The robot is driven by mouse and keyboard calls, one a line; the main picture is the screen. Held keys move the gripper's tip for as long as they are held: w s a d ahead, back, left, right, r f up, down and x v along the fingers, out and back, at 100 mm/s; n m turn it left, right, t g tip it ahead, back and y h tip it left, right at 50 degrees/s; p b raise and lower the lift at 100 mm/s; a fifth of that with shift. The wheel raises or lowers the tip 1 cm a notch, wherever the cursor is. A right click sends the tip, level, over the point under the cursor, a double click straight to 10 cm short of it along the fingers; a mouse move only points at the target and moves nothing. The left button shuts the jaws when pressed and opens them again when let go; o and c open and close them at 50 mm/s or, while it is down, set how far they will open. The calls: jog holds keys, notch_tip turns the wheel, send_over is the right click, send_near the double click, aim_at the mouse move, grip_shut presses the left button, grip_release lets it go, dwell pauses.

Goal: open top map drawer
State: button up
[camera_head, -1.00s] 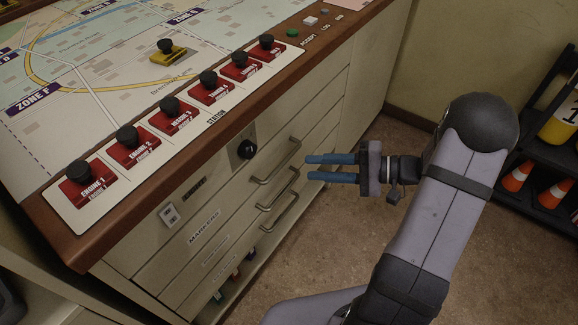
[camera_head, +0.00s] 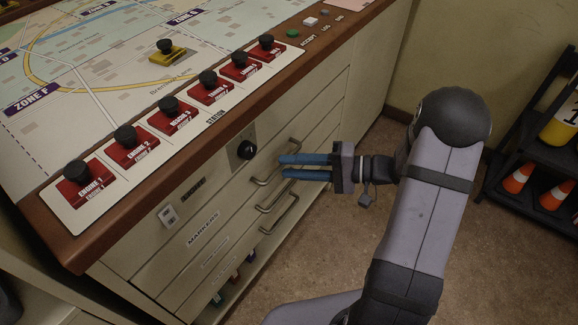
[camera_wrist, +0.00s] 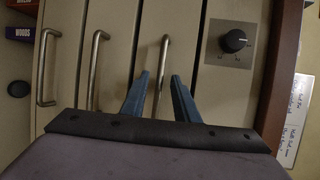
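The top drawer (camera_head: 232,205) is the upper of three drawers in the cream cabinet front and looks shut, flush with the front. Its metal bar handle (camera_head: 262,182) is partly hidden behind my fingers in the head view. My gripper (camera_head: 281,167) is open, its two blue fingers pointing at the drawer front around the top handle. In the wrist view the handle (camera_wrist: 165,48) shows between the two spread fingertips (camera_wrist: 160,76). I cannot tell whether the fingers touch it.
Two lower handles sit close by, the middle one (camera_wrist: 97,70) and the bottom one (camera_wrist: 46,70). A black knob (camera_head: 247,149) is beside the top handle. The console's wooden edge (camera_head: 200,165) overhangs above. Open floor (camera_head: 330,240) lies in front of the cabinet.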

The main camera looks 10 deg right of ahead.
jog(key=shift+w+a+f, duration=0.1)
jog(key=shift+w+a, duration=0.1)
jog(key=shift+a, duration=0.4)
grip_shut()
jog(key=s+d, duration=1)
jog(key=shift+p, duration=0.4)
jog(key=shift+d, duration=0.1)
grip_release()
jog(key=v, duration=0.7)
jog(key=shift+d+p, duration=0.15)
jog(key=shift+p, duration=0.3)
